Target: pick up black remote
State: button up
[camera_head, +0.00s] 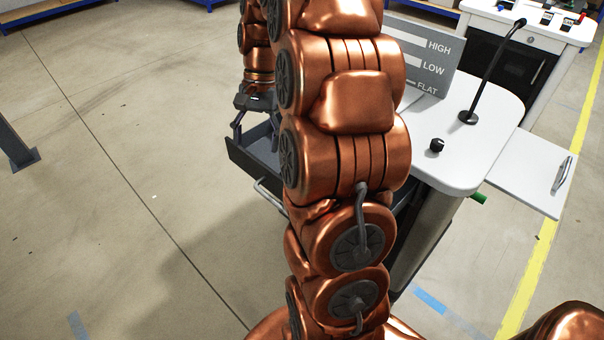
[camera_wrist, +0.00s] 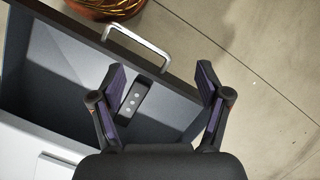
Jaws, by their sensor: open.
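The black remote (camera_wrist: 132,101) lies in the open grey drawer (camera_wrist: 62,110) in the wrist view, with several light round buttons facing up. It is near the drawer's end by the handle. My gripper (camera_wrist: 160,82) is open and empty above the drawer. Its left finger is beside the remote, close to it in the picture; its right finger is apart, over the drawer's wall side. I cannot tell the height between fingertips and remote. In the head view my gripper (camera_head: 254,118) is at the drawer (camera_head: 240,160), partly behind my copper arm; the remote is hidden there.
The drawer's metal handle (camera_wrist: 138,48) sticks out from its front. A white-topped workstation (camera_head: 470,150) stands right of my arm with a thin black stand, a black knob (camera_head: 436,145) and a HIGH/LOW/FLAT sign (camera_head: 428,62). The floor on the left is mostly clear.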

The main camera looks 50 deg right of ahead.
jog(key=d+f+m+b, duration=0.1)
jog(key=d+f+m, duration=0.1)
jog(key=d, duration=0.4)
jog(key=w+d+f+m+b, duration=0.1)
jog(key=d+f+m+b, duration=0.1)
jog(key=d+f, duration=0.3)
jog(key=d+f+m+t+y+b, duration=0.1)
jog(key=d+f+m+b, duration=0.1)
jog(key=d+f, duration=0.2)
jog(key=shift+w+d+m, duration=0.15)
jog(key=shift+d+m, duration=0.15)
jog(key=shift+d, duration=1.55)
jog(key=shift+d+f, duration=0.15)
jog(key=shift+b+x, duration=0.4)
jog(key=shift+x, duration=3.4)
jog(key=shift+d, duration=0.15)
jog(key=c, duration=1.3)
